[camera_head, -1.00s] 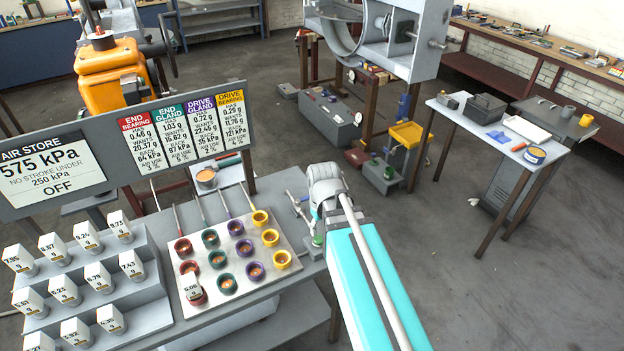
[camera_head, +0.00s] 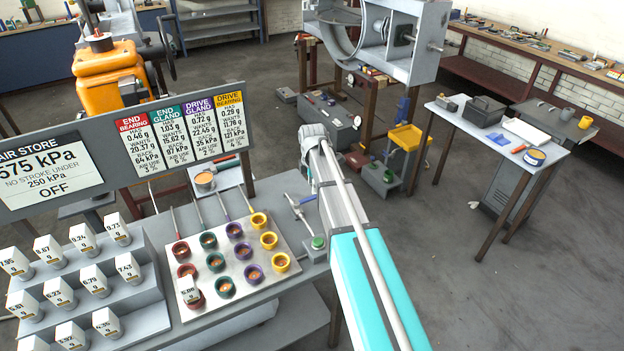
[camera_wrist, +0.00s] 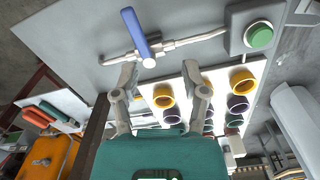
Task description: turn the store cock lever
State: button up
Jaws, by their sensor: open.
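The store cock lever is a blue handle (camera_wrist: 138,35) on a grey metal pipe fitting in the wrist view. It lies just ahead of my gripper (camera_wrist: 165,78), whose two fingers are spread and empty. The fingers are nearer the camera than the lever, and I see no clear contact. In the head view the cock with its lever (camera_head: 303,202) sits at the right end of the grey bench, left of my arm. My fingers are not clearly visible there. The air store board (camera_head: 50,165) reads 575 kPa and OFF.
A green button (camera_wrist: 259,36) stands by the pipe's end; it also shows in the head view (camera_head: 318,242). A pale plate (camera_head: 216,262) with several coloured cups lies left of the cock. White weights on steps (camera_head: 150,285) stand further left.

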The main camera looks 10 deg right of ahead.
aim_at(312, 197)
jog(key=shift+w+d+f+n, duration=0.1)
jog(key=shift+w+d+n, duration=0.05)
jog(key=shift+w+n, duration=0.65)
jog(key=shift+w+d+n, duration=0.15)
jog(key=shift+w+n, duration=0.45)
jog(key=shift+w, duration=0.35)
jog(key=shift+f, duration=0.15)
notch_tip(312, 197, down, 9)
jog(key=b, duration=0.9)
grip_shut()
